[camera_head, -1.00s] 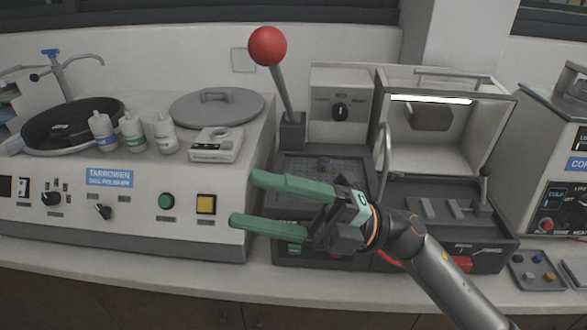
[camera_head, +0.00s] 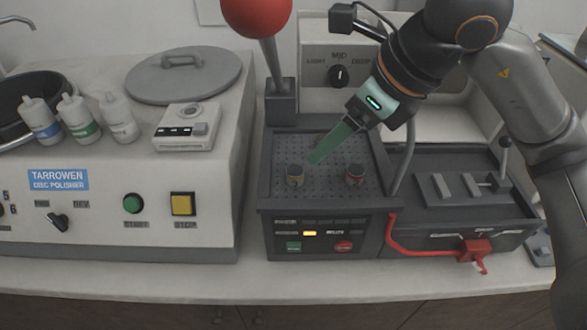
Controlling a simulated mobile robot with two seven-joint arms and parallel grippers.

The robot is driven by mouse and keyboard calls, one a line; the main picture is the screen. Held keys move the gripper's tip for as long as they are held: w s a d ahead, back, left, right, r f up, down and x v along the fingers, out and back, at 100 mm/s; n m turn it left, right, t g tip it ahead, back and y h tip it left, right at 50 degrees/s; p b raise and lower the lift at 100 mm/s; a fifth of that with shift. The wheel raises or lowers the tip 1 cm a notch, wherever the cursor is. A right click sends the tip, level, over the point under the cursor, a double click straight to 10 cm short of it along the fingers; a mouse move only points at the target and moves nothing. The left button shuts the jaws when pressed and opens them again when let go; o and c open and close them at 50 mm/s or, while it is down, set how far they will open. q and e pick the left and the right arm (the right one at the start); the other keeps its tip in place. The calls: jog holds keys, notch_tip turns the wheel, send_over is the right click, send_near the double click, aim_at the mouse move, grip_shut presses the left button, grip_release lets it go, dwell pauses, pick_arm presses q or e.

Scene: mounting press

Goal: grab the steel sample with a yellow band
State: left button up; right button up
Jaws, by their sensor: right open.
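My left gripper is not in view.
A lever with a red ball (camera_head: 257,12) rises at the plate's back left corner. The disc polisher (camera_head: 120,195) stands to the left, with bottles (camera_head: 80,120) on top. A grey control box (camera_head: 340,75) stands behind. The red handle (camera_head: 475,250) is at front right.

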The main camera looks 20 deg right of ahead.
aim_at(295, 170)
jog(key=x, duration=0.4)
jog(key=shift+s, duration=0.1)
jog(key=shift+a+p+x, duration=0.2)
jog(key=shift+p+x, duration=0.1)
jog(key=shift+x, duration=1.1)
jog(key=shift+a+p+x, duration=0.2)
jog(key=shift+p+x, duration=0.05)
jog(key=shift+x, duration=1.1)
jog(key=shift+s, duration=0.1)
jog(key=shift+r, duration=0.1)
grip_shut()
